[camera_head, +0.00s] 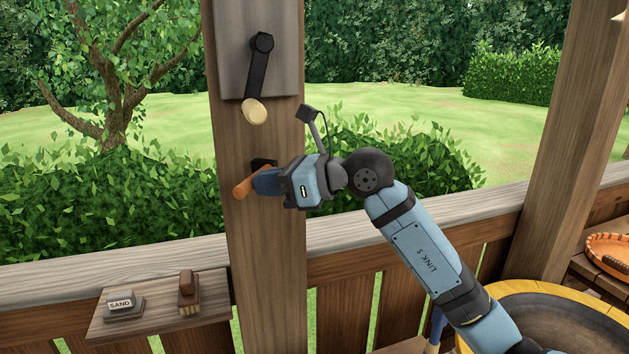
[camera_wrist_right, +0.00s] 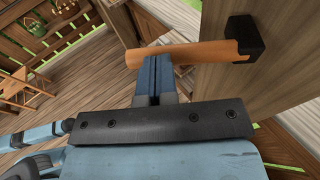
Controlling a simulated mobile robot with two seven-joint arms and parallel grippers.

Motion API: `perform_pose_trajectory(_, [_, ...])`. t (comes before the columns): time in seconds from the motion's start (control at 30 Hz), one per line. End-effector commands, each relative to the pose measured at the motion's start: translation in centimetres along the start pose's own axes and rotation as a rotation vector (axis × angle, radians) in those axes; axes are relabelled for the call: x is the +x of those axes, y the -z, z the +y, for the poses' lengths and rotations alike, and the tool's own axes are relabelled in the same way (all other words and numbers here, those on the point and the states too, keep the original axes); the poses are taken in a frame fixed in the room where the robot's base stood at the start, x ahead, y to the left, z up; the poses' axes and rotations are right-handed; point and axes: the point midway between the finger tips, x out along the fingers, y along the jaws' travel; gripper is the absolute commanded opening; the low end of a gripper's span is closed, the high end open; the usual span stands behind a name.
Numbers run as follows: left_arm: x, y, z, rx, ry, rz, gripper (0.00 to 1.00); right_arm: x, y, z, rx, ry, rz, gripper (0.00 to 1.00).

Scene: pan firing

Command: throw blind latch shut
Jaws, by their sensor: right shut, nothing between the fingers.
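An orange wooden handle (camera_head: 242,188) on a black mount (camera_head: 264,163) sticks out from the wooden post; it looks like the latch. In the right wrist view the handle (camera_wrist_right: 190,52) lies roughly level across the picture, its black mount (camera_wrist_right: 246,37) at the right end. My right gripper (camera_head: 262,182) is shut and empty, its blue fingertips (camera_wrist_right: 155,62) right at the handle's side. I cannot tell whether they touch it. Higher on the post, a black crank arm (camera_head: 258,72) with a cream knob (camera_head: 255,111) hangs down on a grey board. My left gripper is out of view.
A small shelf (camera_head: 215,315) on the railing, left of the post, holds a block marked SAND (camera_head: 122,304) and a brush (camera_head: 188,292). A round yellow-rimmed basin (camera_head: 560,292) stands at lower right. The railing (camera_head: 120,252) runs behind my right arm.

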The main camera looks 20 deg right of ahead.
Motion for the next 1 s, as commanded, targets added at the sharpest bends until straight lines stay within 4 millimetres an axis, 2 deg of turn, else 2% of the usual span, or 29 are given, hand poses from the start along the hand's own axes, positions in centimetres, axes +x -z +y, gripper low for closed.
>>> perform_pose_trajectory(0.1, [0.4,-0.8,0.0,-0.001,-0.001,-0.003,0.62,1.3,0.0,0.5,-0.004,-0.008,-0.001,0.0])
perform_pose_trajectory(0.5, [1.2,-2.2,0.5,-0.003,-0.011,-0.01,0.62,3.5,-0.5,1.0,-0.002,-0.009,0.0,0.0])
perform_pose_trajectory(1.0, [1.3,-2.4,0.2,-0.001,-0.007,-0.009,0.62,4.0,-0.8,1.0,-0.001,-0.009,0.0,0.0])
